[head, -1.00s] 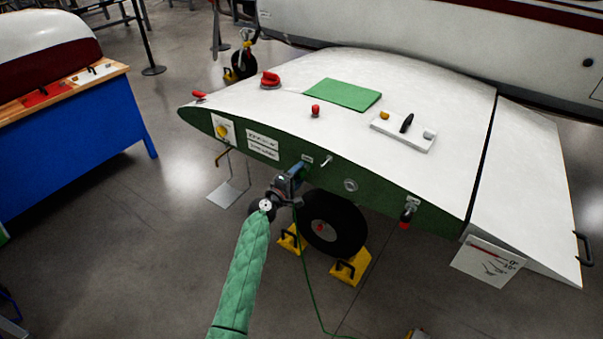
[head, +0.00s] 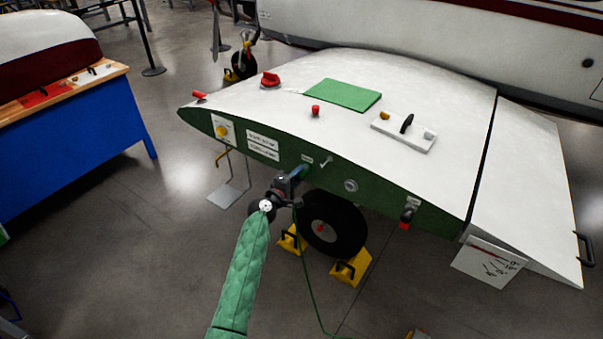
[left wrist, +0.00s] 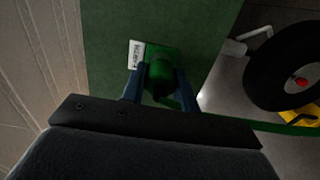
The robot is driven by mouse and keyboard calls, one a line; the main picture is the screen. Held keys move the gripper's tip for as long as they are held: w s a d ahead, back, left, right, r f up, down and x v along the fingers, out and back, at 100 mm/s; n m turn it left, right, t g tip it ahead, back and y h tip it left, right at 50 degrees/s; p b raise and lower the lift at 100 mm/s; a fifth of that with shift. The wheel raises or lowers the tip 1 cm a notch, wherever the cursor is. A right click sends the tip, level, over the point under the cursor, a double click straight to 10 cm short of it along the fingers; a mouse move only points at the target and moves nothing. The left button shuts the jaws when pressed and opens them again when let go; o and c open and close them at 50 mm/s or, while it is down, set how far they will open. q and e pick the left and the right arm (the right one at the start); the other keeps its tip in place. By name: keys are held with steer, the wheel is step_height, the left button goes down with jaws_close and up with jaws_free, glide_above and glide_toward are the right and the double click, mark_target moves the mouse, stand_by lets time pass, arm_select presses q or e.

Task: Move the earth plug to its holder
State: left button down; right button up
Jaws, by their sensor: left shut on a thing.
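My left gripper (head: 301,172) is at the green front edge of the white wing, by a small label. In the left wrist view the gripper (left wrist: 162,88) is shut on the green earth plug (left wrist: 160,76), with a blue finger on each side. The plug is right in front of the green panel, over a brighter green patch (left wrist: 176,54) next to a white label (left wrist: 137,54). Whether the plug touches the panel or sits in anything is hidden. A green cable (head: 310,285) hangs from the gripper area to the floor. I cannot pick out the holder for certain.
A black wheel (head: 333,222) with yellow chocks (head: 350,267) stands just right of and below the gripper. A small handle (head: 327,161) and a round fitting (head: 351,186) are on the panel to the right. A blue bench (head: 75,140) is at left, with open floor between.

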arm_select(q)
steer(key=shift+s+a, duration=0.45)
steer(key=shift+s, duration=0.15)
stand_by(0.4)
steer(key=shift+p+v, duration=0.3)
steer(key=shift+v, duration=1.05)
